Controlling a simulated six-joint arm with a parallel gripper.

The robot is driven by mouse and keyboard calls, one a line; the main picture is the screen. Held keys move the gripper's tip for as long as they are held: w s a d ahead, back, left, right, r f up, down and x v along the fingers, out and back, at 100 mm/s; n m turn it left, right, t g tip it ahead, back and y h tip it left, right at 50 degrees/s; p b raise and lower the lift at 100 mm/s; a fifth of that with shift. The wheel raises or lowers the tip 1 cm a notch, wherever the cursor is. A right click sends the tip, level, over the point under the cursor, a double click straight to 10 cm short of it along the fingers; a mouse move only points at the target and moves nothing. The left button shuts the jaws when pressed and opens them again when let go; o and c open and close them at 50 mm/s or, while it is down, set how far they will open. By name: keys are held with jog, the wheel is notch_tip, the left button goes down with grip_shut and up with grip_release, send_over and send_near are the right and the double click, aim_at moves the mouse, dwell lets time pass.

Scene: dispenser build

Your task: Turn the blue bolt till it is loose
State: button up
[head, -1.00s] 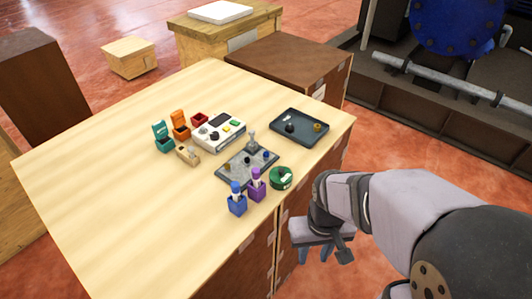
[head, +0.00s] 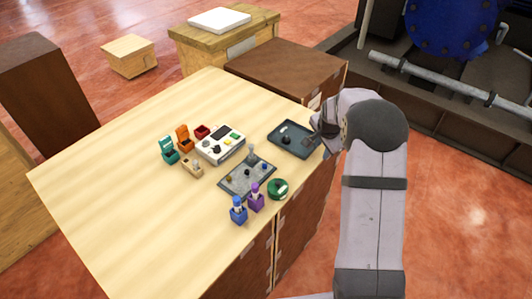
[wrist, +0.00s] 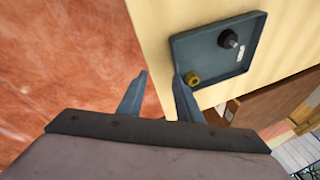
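The blue bolt (head: 264,167) is a small blue spot on the right part of the dark grey plate (head: 233,189). The plate lies on the table and also carries a grey upright post, a black knob and a brownish piece. My gripper (head: 317,141) is beside the right end of the dark tray, well to the right of the bolt. In the wrist view my gripper (wrist: 161,84) is open, with nothing between its two fingers. The wrist view does not show the blue bolt or the plate.
The dark tray (head: 274,141) holds a black knob (wrist: 228,39) and a brass ring (wrist: 193,78). A green round piece (head: 278,188), blue holder (head: 238,214) and purple holder (head: 256,203) stand near the plate. A white device (head: 220,152) sits behind. The table's left side is clear.

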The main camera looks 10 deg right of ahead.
jog(key=a+r, duration=0.1)
jog(key=a, duration=0.3)
jog(key=a+r+g, duration=0.1)
jog(key=a, duration=0.3)
jog(key=a+r+m+g+y+b, duration=0.1)
jog(key=a, duration=0.2)
jog(key=shift+w+a, duration=0.35)
jog(key=shift+a, duration=0.05)
notch_tip(320, 180, up, 3)
jog(key=g, duration=0.2)
send_over(265, 166)
jog(key=shift+w+r, duration=0.1)
jog(key=shift+r, duration=0.05)
jog(key=shift+d+f+p, duration=0.1)
jog(key=shift+f+p, duration=1.1)
jog(key=shift+f, duration=2.45)
grip_shut()
